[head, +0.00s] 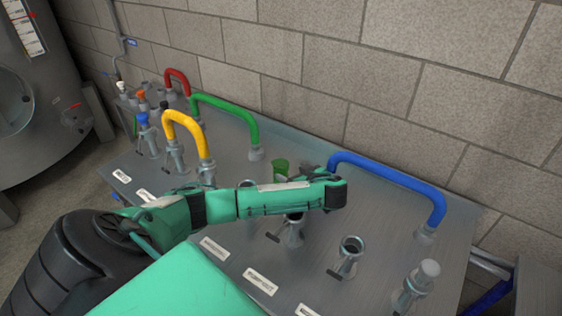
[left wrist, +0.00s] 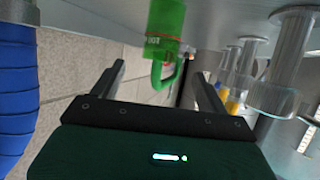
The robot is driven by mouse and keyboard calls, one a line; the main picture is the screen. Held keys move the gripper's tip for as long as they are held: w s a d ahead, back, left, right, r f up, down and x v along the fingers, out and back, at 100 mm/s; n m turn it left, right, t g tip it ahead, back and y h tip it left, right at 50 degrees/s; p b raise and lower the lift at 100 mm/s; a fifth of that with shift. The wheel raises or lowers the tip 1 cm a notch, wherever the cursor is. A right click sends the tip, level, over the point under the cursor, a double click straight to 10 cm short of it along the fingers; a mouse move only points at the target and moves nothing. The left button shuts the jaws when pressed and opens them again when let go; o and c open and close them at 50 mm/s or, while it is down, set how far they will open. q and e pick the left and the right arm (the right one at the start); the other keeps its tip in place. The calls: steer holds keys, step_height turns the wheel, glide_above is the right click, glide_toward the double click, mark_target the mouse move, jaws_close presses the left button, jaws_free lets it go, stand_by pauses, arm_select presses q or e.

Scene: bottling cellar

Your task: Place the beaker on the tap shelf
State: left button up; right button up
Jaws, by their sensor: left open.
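The green beaker (head: 280,168) stands on the grey metal worktop (head: 385,215), just behind my left arm; its lower part is hidden in the head view. In the left wrist view, which looks upside down, the beaker (left wrist: 165,30) and its looped handle show beyond the fingers. My left gripper (head: 308,171) is just right of the beaker. Its two fingers (left wrist: 158,70) are apart, with nothing held between them. I cannot tell which part of the worktop is the tap shelf. My right gripper is not in view.
A blue hose (head: 390,177) arches at the right, with green (head: 228,104) and yellow (head: 186,122) hoses to the left. Steel pipe fittings, such as the open one (head: 350,249), stand along the front. A block wall (head: 400,75) closes the back.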

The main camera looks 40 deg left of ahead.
mark_target(277, 164)
arm_select(q)
steer(key=x, duration=0.3)
steer(key=shift+w+a, duration=0.1)
steer(key=shift+a, duration=0.15)
steer(key=shift+w+a+f+p, duration=0.1)
steer(key=shift+w+a+p, duration=0.05)
steer(key=shift+a+p, duration=0.4)
steer(key=p+x, duration=0.1)
steer(key=x, duration=0.3)
steer(key=shift+f, duration=0.15)
steer(key=c, duration=1.1)
steer(key=shift+c, duration=0.3)
